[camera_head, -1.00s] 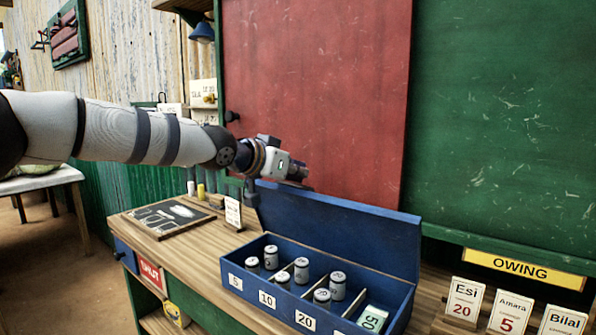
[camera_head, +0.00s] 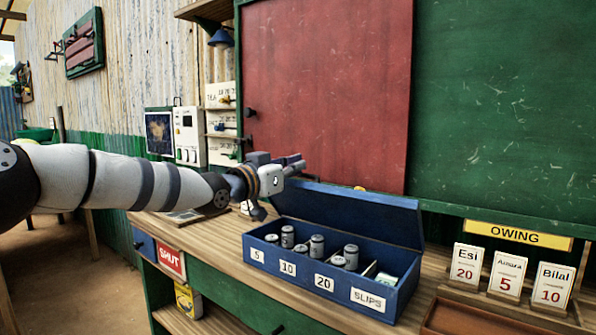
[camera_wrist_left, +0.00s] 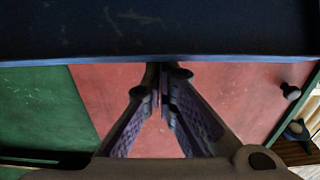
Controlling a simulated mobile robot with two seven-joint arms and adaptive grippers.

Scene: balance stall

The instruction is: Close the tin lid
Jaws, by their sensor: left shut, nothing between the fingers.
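The blue tin (camera_head: 330,292) stands on the wooden counter with its lid (camera_head: 350,214) raised upright at the back. Several grey cylinders (camera_head: 317,246) stand in its compartments, which are labelled 5, 10, 20 and SLIPS. My left gripper (camera_head: 303,163) is shut and empty, just above and behind the left end of the lid. In the left wrist view my left gripper (camera_wrist_left: 163,95) also shows, with a dark blue panel, likely the lid (camera_wrist_left: 160,30), across the top. I cannot tell whether it touches the lid. My right gripper is not in view.
A red panel (camera_head: 330,90) and a green board (camera_head: 500,110) rise behind the counter (camera_head: 230,240). Cards for Esi (camera_head: 467,275), Amara (camera_head: 507,276) and Bilal (camera_head: 552,285) stand at the right, near a wooden tray (camera_head: 490,318).

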